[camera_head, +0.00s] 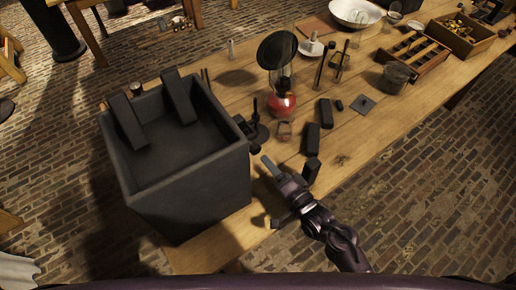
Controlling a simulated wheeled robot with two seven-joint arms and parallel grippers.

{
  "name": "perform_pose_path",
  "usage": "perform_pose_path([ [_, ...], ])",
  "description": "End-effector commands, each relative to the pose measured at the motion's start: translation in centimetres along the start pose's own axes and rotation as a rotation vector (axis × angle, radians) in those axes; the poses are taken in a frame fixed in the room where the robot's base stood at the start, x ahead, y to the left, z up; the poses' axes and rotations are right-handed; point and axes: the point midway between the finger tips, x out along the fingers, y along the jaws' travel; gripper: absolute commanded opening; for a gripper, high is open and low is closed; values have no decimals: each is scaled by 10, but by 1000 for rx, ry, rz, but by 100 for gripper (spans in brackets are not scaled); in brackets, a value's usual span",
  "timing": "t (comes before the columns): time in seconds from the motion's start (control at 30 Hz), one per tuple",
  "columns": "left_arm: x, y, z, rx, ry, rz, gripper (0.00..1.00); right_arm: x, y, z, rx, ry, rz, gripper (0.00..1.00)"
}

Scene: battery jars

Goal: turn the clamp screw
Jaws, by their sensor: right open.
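A black clamp-like fitting (255,130) stands at the right side of the large dark open box-shaped jar (190,185). It has a thin upright part and a knob-like part, but it is too small and dark to tell the screw clearly. My right gripper (269,165) reaches in from the lower right, just below and right of the fitting. It is open and appears apart from the fitting, with nothing seen in it. My left gripper is not in view.
A red-based lamp (282,104) and a dark round disc (277,50) stand behind the fitting. Dark blocks (312,138) lie right of my gripper. Trays (413,55) are at the far right. The table's front edge is close to my arm.

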Motion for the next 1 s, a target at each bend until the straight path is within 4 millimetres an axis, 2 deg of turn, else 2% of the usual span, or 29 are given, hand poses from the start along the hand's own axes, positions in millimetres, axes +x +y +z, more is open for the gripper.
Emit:
perform_pose_path([
  [0.03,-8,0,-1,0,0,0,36,0,-4,-2,125,3,1,53],
  [0.2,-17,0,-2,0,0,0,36,0,-2,1,521,3,-1,53],
  [0.33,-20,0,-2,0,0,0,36,-1,-2,2,701,2,-4,53],
  [0.53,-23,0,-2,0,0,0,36,10,-2,3,773,0,-6,53],
  [0.8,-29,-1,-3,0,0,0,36,53,-3,3,769,0,-6,53],
  [1.0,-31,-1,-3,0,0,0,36,73,-2,3,768,0,-5,53],
])
